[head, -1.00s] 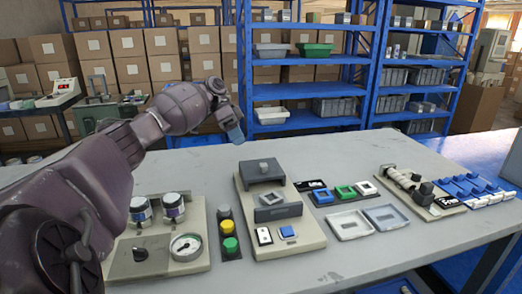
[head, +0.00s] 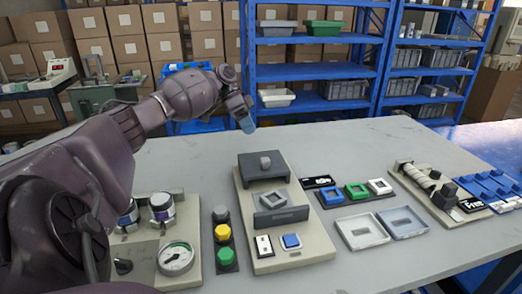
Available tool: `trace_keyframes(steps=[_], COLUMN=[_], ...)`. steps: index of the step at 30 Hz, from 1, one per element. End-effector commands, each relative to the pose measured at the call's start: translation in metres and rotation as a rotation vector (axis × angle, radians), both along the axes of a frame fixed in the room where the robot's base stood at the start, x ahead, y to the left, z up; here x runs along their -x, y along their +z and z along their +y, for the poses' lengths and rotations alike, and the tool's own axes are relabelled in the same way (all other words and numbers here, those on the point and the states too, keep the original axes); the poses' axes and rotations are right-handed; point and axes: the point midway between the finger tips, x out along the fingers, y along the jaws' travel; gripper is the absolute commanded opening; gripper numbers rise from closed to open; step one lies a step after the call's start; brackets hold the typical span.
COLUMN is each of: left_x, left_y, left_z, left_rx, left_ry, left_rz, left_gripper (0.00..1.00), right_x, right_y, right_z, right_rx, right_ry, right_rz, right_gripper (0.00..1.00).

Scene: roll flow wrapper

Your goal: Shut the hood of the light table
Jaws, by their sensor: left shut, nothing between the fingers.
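The light table (head: 291,258) is a beige unit in the middle of the work table. Its dark grey hood (head: 252,172), with a grey knob on top, stands at the back end of the base. In front of the hood lie a light grey square frame (head: 273,198) and a dark grey raised bar (head: 281,216). The frame is not covered by the hood. My right gripper is not in view.
Left of the light table are a button strip (head: 223,232) and a gauge unit (head: 176,258), partly behind my left arm. To the right are coloured frames (head: 357,190), two shallow trays (head: 362,232) and a roller unit (head: 428,187). The table behind is clear.

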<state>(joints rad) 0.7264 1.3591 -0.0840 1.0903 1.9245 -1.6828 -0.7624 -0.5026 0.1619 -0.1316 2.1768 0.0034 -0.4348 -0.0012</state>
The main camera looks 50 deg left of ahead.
Motion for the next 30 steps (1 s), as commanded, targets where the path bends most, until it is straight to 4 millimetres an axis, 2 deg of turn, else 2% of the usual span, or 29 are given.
trace_keyframes(steps=[1,10,13,21,30], left_x=[0.0,-0.006,0.001,0.01,0.012], left_y=[-0.011,-0.052,-0.045,-0.046,-0.047], left_z=[-0.006,-0.037,-0.048,-0.067,-0.07], left_rx=[0.001,0.001,0.0,0.001,0.001], left_ry=[-0.002,-0.001,-0.002,0.0,0.0], left_rz=[0.006,0.005,-0.002,0.0,0.001], left_gripper=[0.0,0.0,0.0,0.0,0.0], right_x=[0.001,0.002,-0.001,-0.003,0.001], right_y=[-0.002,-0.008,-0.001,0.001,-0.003], right_z=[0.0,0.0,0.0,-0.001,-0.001], right_rx=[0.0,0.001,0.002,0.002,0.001], right_ry=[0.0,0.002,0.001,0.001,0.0], right_rz=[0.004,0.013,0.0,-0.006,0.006], right_gripper=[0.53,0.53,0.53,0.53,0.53])
